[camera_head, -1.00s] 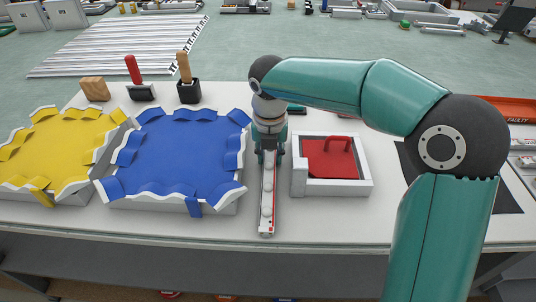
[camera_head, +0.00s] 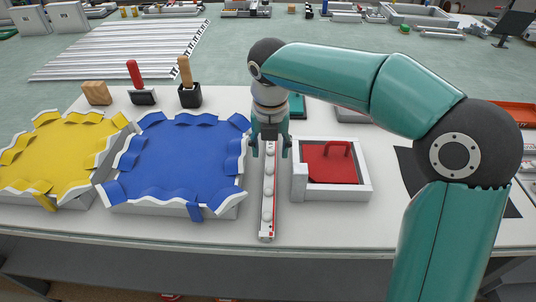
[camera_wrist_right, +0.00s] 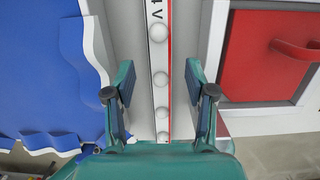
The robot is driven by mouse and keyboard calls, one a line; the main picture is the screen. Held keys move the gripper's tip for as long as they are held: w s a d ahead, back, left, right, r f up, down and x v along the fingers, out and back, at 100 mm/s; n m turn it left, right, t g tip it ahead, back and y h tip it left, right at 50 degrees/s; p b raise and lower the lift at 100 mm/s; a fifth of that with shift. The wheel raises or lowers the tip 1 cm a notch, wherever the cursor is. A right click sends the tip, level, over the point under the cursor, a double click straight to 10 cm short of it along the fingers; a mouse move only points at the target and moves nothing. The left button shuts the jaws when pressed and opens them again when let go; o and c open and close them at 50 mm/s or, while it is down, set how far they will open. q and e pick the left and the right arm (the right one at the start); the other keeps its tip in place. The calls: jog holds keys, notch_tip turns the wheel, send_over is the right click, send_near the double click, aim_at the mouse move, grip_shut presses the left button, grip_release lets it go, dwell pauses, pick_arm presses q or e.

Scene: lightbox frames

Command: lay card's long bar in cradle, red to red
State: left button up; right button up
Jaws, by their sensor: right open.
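A long white bar (camera_head: 268,200) with a row of round white knobs and a thin red stripe along its right side points toward the table's front edge. A red mark shows at its near end. The bar also shows in the right wrist view (camera_wrist_right: 159,70), running between the fingers. My right gripper (camera_head: 270,153) is open over the bar's far part, one finger on each side, with gaps between fingers and bar in the wrist view (camera_wrist_right: 160,92). I cannot tell whether the bar lies in a cradle or on the bare table. My left gripper is not in view.
A blue wavy-edged tray (camera_head: 222,206) stands close left of the bar, with a yellow one (camera_head: 45,202) beyond. A white box (camera_head: 337,191) with a red handled pad (camera_head: 328,165) stands close right. Two upright handles and a wooden block (camera_head: 97,93) stand behind.

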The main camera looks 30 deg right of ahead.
notch_tip(320, 180, up, 6)
jog(key=p, duration=0.1)
jog(key=shift+s+a+r, duration=0.25)
jog(key=shift+s+a, duration=0.05)
jog(key=shift+s, duration=0.1)
jog(key=shift+o, duration=0.5)
jog(key=shift+s+r, duration=0.1)
jog(key=shift+r, duration=0.4)
notch_tip(320, 180, up, 6)
jog(key=m+p, duration=1.3)
jog(key=m, duration=2.3)
send_over(269, 158)
jog(key=f, duration=1.2)
jog(key=shift+s+a, duration=0.1)
jog(key=shift+s, duration=0.2)
jog(key=shift+w+f+p, duration=0.2)
jog(key=shift+f+p, duration=0.75)
jog(key=shift+f, duration=1.65)
grip_shut()
